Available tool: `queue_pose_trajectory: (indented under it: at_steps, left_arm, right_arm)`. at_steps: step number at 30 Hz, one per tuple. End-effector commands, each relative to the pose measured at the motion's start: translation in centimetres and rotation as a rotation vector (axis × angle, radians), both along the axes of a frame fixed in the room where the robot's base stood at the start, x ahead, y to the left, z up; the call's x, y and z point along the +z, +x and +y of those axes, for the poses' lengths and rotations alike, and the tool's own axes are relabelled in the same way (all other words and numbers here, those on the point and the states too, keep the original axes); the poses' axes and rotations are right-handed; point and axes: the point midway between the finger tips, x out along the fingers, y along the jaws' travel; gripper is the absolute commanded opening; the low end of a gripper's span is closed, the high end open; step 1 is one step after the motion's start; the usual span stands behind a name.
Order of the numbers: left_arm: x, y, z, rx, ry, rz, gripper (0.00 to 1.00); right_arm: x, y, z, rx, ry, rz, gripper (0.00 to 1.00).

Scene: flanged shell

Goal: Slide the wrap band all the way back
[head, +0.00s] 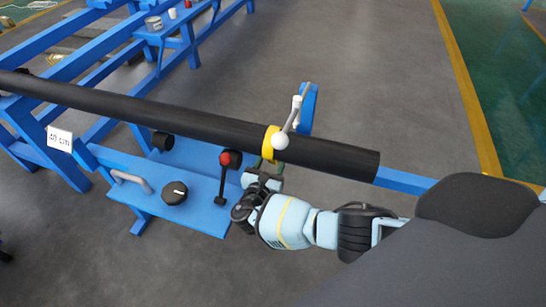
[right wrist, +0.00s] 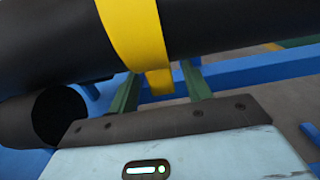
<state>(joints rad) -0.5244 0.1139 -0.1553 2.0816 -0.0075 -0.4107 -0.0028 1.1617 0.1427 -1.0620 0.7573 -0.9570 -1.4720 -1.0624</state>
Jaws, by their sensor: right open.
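The yellow wrap band (head: 268,143) sits around a long black pipe (head: 205,123), toward the pipe's right end. In the right wrist view the band (right wrist: 137,35) crosses the pipe, and its short tab (right wrist: 158,80) hangs below. My right gripper (head: 264,170) is just below the band. In the right wrist view the green fingers of the right gripper (right wrist: 160,90) are apart, one on each side of the tab; I cannot tell whether either touches it. My left gripper is not in view.
A white lever with a ball (head: 281,141) and a blue upright (head: 308,108) stand close to the band. Below the pipe, a blue panel carries a red-knobbed lever (head: 225,160), a black dial (head: 174,193) and a grey handle (head: 130,180). A "40 cm" sign (head: 60,139) is at left.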

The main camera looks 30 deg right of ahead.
Motion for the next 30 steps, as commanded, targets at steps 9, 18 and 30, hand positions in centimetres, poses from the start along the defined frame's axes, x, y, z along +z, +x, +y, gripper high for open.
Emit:
queue_pose_trajectory:
  at_steps: [9, 18, 30]
  left_arm:
    - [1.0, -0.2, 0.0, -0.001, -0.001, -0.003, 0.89]
    - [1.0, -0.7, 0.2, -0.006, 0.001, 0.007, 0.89]
    - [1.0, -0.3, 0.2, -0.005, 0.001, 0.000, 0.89]
  right_arm:
    - [0.1, -3.2, 3.8, 0.002, 0.001, 0.001, 0.49]
    - [0.1, -4.1, 4.8, 0.000, 0.001, -0.001, 0.49]
    - [0.1, -4.1, 4.8, 0.000, 0.000, 0.000, 0.49]
